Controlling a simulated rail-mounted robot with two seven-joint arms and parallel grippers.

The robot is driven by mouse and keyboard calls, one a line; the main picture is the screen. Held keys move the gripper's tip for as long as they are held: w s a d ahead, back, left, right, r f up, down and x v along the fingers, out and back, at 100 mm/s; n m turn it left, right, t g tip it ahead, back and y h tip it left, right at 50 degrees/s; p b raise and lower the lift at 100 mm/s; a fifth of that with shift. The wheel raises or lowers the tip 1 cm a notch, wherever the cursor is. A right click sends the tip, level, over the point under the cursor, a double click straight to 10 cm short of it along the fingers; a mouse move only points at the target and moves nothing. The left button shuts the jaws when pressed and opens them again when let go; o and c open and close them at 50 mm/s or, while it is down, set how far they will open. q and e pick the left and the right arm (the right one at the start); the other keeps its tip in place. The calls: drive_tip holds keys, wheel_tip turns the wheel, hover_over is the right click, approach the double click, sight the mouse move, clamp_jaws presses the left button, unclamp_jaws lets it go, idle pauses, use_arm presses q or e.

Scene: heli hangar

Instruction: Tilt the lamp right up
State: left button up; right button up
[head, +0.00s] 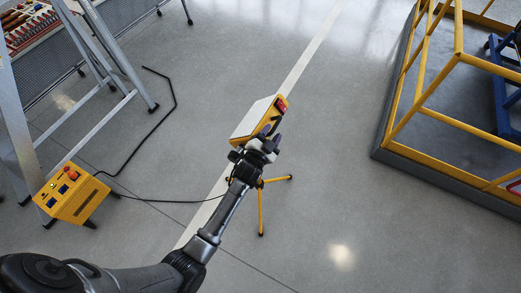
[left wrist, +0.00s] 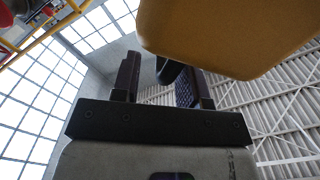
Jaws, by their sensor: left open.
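The lamp (head: 246,124) is a yellow box with a pale panel and a red part at its upper right corner, on a yellow tripod (head: 261,212). Its pale panel shows on the upper left side. My left gripper (head: 268,139) is at the lamp's lower right side and hides part of it and the tripod top. In the left wrist view the lamp's yellow housing (left wrist: 230,38) fills the upper right, close to the fingers. My left gripper (left wrist: 160,82) is open there, with a dark part, perhaps the lamp's handle, between its fingers. Contact is not clear. My right gripper is out of view.
A yellow power box (head: 72,194) with a black cable stands at the left. A metal ladder (head: 95,60) is at the upper left. A yellow railed platform (head: 455,125) stands at the right.

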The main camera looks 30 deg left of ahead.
use_arm(q)
drive_tip(key=s, duration=1.2)
drive_tip(key=shift+d, duration=0.4)
drive_tip(key=shift+f, duration=0.15)
